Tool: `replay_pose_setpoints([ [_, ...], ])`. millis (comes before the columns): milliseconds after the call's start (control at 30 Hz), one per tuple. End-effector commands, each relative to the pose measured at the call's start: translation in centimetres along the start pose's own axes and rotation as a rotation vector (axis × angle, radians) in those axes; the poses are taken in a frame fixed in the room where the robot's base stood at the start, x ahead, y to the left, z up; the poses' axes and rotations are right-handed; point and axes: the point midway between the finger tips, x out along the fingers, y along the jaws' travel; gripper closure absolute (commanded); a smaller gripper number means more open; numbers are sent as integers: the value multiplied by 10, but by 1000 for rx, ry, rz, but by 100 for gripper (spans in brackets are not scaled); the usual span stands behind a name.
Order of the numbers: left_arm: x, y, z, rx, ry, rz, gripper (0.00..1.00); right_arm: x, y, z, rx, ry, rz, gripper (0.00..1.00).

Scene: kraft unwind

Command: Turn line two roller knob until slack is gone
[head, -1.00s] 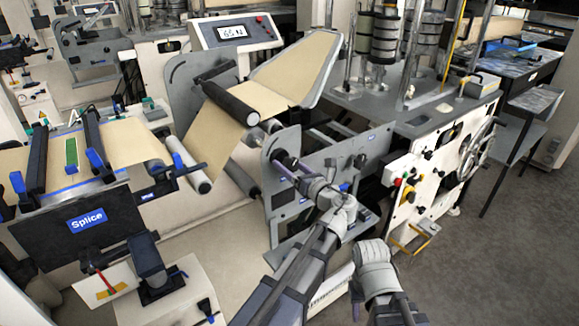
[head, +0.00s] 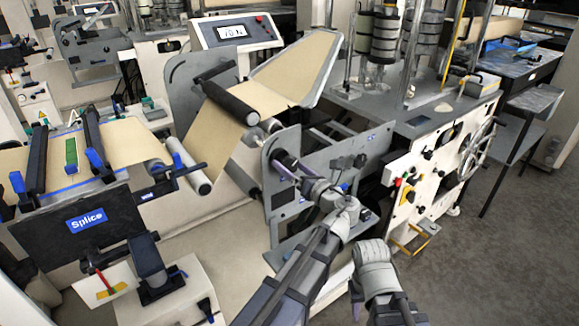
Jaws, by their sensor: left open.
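The line two roller unit is the grey-plated frame (head: 268,200) in the middle of the head view, with kraft web (head: 224,122) running to it. My left gripper (head: 290,170) is at the roller's near end on this plate. Its jaws are open around or beside the dark roller knob, which they largely hide; I cannot tell if they touch it. The display (head: 231,32) on the console behind reads about 70 N. My right arm rises at the lower middle, right of my left arm; its jaws cannot be made out.
The splice table (head: 100,225) with its blue sign stands at the left. At the right is a white machine cabinet (head: 432,185) with buttons and a handwheel (head: 477,150). Open grey floor (head: 500,270) lies at the lower right.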

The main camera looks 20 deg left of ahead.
Motion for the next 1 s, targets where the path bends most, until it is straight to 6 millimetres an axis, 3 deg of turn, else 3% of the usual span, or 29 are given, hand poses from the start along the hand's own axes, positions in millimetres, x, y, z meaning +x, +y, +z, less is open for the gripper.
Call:
replay_pose_setpoints([
  [500, -59, -1, 0, 0, -3, -5, 0, 0, -1, -3, -3, 0, 0, 62],
  [1000, -60, 4, -2, 0, -2, -4, 0, -1, -2, -12, -6, 0, 0, 62],
])
